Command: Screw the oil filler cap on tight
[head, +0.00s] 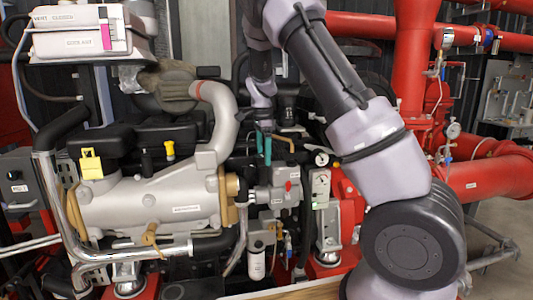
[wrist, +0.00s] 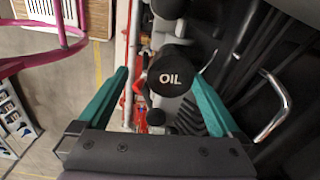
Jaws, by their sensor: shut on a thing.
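The oil filler cap (wrist: 171,76) is black and round, with "OIL" in white letters on its top. In the wrist view it lies between the teal fingers of my gripper (wrist: 160,78), and the right fingertip is close against its edge. My gripper is shut on the cap. The head view shows the teal fingers (head: 263,146) pointing down over the middle of the engine. The cap cannot be made out there. The neck under the cap is hidden, so I cannot tell how the cap is seated.
A silver engine cover (head: 150,205) with a yellow cap (head: 91,164) stands to the left. A pressure gauge (head: 321,158) and valve blocks are close right of the gripper. Red pipes (head: 490,175) fill the right. A pink tubular frame (wrist: 45,50) shows in the wrist view.

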